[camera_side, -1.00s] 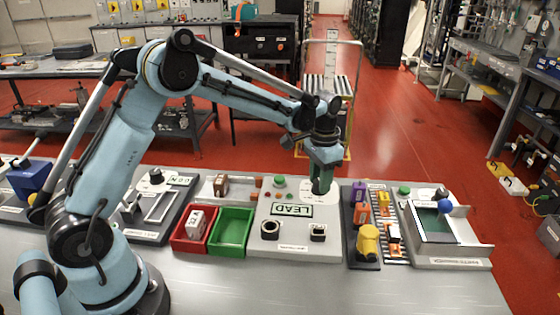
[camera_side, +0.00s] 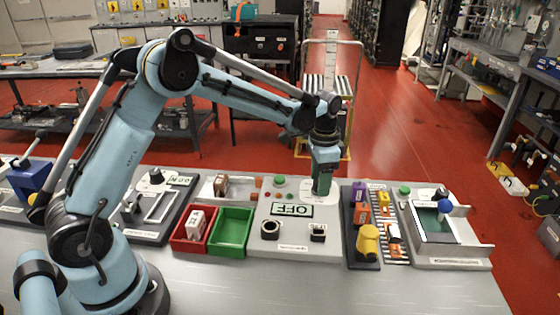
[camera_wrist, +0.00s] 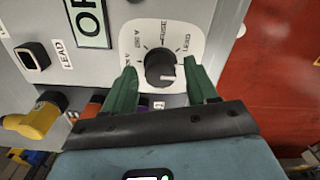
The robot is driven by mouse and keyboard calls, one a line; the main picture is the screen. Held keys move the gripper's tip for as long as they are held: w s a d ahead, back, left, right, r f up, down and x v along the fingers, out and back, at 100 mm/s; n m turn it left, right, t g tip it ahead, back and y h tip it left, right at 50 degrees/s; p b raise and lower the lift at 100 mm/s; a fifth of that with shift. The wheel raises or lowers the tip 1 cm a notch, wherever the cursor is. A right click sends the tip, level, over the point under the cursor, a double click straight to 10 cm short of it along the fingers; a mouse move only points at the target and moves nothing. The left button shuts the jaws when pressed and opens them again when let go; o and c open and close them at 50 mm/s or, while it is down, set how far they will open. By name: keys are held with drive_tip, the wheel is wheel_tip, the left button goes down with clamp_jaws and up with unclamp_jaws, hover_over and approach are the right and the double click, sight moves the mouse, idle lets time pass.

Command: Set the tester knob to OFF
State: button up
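The tester (camera_side: 290,240) is a light grey box with a display (camera_side: 292,210) that reads OFF. Its round black knob (camera_wrist: 160,67) sits on a white dial plate (camera_wrist: 190,35), and the knob's white mark points to the lower right in the wrist view, away from the LEAD and FUSE labels. My gripper (camera_wrist: 161,66) has its two green fingers on either side of the knob, with a gap showing on both sides. In the side view my gripper (camera_side: 322,192) points down over the tester's right back corner and hides the knob.
Red (camera_side: 180,240) and green (camera_side: 231,249) bins stand left of the tester. A dark tray with a yellow part (camera_side: 368,245) and purple and orange blocks is close on its right. The grey table's front (camera_side: 300,290) is clear.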

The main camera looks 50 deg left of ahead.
drive_tip(key=shift+r, duration=0.1)
drive_tip(key=shift+r, duration=1.65)
drive_tip(key=shift+s+r, duration=0.2)
drive_tip(key=shift+r, duration=0.15)
drive_tip(key=s+r+n+t, duration=0.3)
drive_tip(key=s, duration=0.6)
drive_tip(key=s+r+n+t, duration=0.3)
drive_tip(key=s+t, duration=0.1)
drive_tip(key=s, duration=0.6)
drive_tip(key=shift+s+d, duration=0.15)
drive_tip(key=shift+d, duration=0.25)
